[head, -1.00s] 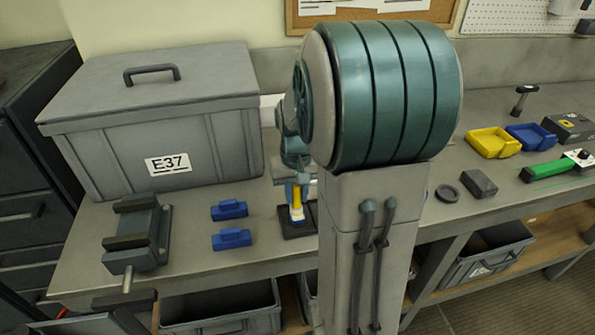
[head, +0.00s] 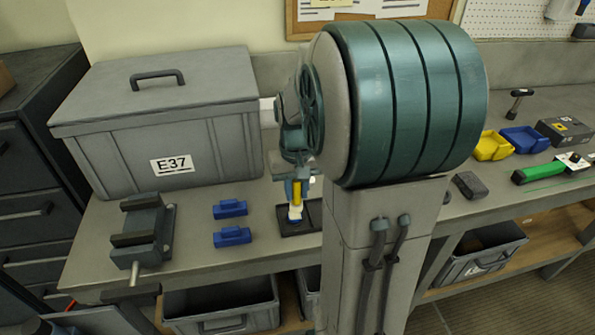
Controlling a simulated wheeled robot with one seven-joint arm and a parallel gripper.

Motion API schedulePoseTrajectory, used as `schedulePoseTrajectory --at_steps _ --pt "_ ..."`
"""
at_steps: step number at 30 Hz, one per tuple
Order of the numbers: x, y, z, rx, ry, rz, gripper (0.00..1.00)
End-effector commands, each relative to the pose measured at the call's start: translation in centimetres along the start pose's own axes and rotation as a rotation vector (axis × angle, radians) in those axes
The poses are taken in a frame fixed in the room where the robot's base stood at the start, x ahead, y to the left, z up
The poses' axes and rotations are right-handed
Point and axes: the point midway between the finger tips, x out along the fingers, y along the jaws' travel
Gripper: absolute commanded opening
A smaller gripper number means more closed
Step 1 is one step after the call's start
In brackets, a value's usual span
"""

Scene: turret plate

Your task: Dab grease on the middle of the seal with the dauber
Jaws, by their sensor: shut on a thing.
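My gripper (head: 297,184) is at the middle of the bench, pointing down. It is shut on the dauber (head: 297,196), which shows as a yellow upright piece with a white lower end. The dauber's lower end is at or just above a dark flat plate (head: 313,221) on the bench. I cannot tell whether it touches. The seal cannot be made out; the dauber and my arm cover much of the plate.
A grey lidded box (head: 215,150) marked E37 stands at the back left. A vise (head: 145,235) and two blue blocks (head: 231,208) lie left of the plate. Yellow (head: 491,146) and blue (head: 525,139) bins stand at right. My arm hides the bench's middle right.

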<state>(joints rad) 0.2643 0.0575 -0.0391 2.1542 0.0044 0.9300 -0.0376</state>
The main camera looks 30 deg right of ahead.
Motion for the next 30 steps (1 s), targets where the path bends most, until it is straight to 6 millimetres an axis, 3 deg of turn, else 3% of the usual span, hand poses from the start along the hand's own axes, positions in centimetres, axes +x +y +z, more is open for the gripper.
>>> schedulePoseTrajectory --at_steps 10,30 --pt "-3.2 0.1 0.0 0.003 0.001 0.000 0.00" --pt "-3.2 0.1 0.0 0.004 0.001 0.000 0.00"
